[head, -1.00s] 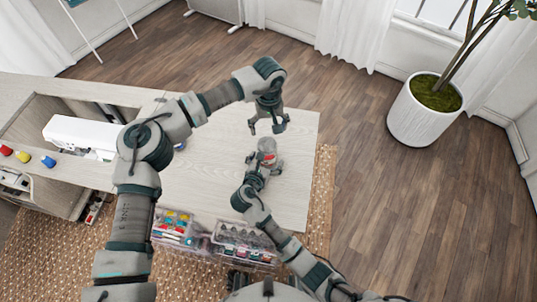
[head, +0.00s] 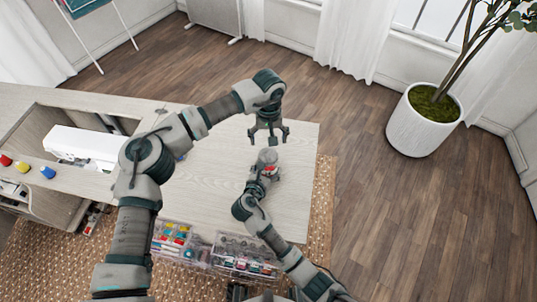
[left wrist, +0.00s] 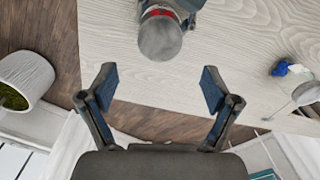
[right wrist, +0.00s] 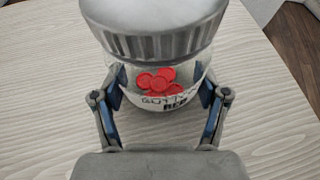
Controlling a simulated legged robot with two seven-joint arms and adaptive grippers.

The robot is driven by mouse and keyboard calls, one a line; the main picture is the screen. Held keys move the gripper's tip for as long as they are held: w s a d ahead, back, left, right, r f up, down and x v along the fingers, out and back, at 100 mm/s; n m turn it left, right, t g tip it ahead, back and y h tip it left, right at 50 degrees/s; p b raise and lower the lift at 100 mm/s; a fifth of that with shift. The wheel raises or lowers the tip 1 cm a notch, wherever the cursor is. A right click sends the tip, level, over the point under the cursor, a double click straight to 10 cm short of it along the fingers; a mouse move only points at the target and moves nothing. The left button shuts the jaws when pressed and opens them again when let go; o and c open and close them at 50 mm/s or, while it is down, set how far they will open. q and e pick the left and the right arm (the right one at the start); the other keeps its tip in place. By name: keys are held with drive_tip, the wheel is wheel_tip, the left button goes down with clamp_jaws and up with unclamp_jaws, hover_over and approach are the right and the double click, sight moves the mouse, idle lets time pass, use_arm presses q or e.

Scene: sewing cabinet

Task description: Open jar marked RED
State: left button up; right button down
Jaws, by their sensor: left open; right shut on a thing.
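The jar (right wrist: 160,75) is clear, with a ribbed grey lid on top and red buttons inside. Its label reads "BUTTONS RED", partly cut off. My right gripper (right wrist: 163,100) is shut around the jar body below the lid, and the jar stands upright at the table. In the head view the jar's lid (head: 267,156) shows just below my left gripper (head: 268,140). My left gripper is open and empty, its fingers pointing toward the lid. In the left wrist view the lid (left wrist: 160,39) is beyond the two spread fingertips (left wrist: 160,85), apart from them.
The pale wooden table (head: 215,200) is mostly clear around the jar. A white sewing machine (head: 85,147) stands at the left, with several thread spools (head: 47,172) beside it. Clear organizer boxes (head: 245,255) are at the near edge. A potted plant (head: 423,120) stands on the floor.

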sight(268, 155)
use_arm(q)
drive_tip(key=shift+f+m, duration=0.1)
drive_tip(key=shift+m, duration=1.1)
use_arm(e)
drive_tip(key=shift+a, duration=0.15)
use_arm(q)
drive_tip(key=shift+f+m, duration=0.2)
drive_tip(key=shift+m, duration=0.1)
use_arm(e)
drive_tip(key=shift+a, duration=0.1)
use_arm(q)
wheel_tip(268, 155, down, 8)
drive_tip(key=shift+r, duration=0.25)
